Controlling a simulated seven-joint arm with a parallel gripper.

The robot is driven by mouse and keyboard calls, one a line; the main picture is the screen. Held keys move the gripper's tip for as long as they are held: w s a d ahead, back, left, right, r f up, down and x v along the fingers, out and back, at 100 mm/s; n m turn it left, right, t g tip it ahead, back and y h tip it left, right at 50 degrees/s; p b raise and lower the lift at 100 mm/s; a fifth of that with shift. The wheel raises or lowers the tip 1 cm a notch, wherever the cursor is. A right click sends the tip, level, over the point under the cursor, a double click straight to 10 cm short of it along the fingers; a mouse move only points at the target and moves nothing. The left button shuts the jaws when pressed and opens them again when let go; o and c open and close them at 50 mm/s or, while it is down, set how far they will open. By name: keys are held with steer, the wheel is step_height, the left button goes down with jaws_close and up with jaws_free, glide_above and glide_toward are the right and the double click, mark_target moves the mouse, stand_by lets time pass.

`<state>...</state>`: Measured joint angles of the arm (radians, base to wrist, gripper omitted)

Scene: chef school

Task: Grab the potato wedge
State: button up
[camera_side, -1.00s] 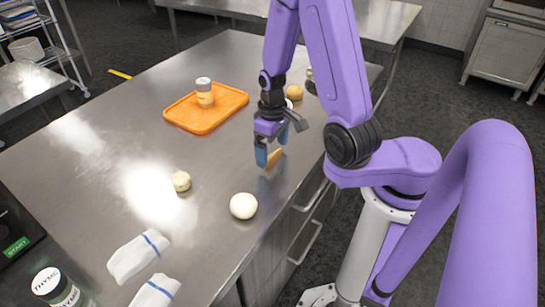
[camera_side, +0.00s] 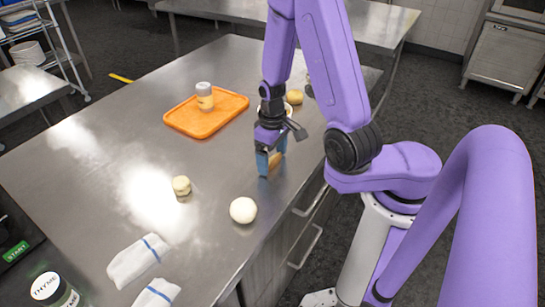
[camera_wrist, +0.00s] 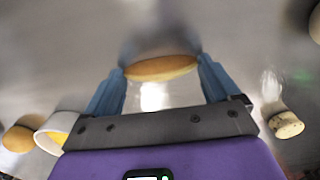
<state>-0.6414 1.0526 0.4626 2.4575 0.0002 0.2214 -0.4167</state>
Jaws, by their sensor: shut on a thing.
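The potato wedge (camera_side: 275,160) is a small tan-orange piece on the steel table, by the table's right edge. My gripper (camera_side: 269,164) is low at the table with its blue fingers on either side of the wedge. In the wrist view the wedge (camera_wrist: 161,68) lies across the gap between the two blue fingertips (camera_wrist: 161,72) and touches both. My gripper is shut on it. Whether the wedge is clear of the table is hard to tell.
A white ball (camera_side: 243,210), a pale cork-like piece (camera_side: 181,186), folded towels (camera_side: 138,261) and a thyme jar (camera_side: 50,289) are nearer. A bowl (camera_side: 294,97) and a round tan item (camera_side: 295,84) are behind.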

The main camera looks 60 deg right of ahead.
mark_target(274, 156)
steer(key=shift+r, duration=0.45)
steer(key=r, duration=0.2)
steer(key=shift+s+r, duration=0.25)
steer(key=shift+r, duration=0.15)
steer(key=s+r, duration=0.9)
steer(key=s, duration=0.4)
steer(key=shift+s+a, duration=0.25)
steer(key=shift+a, duration=0.05)
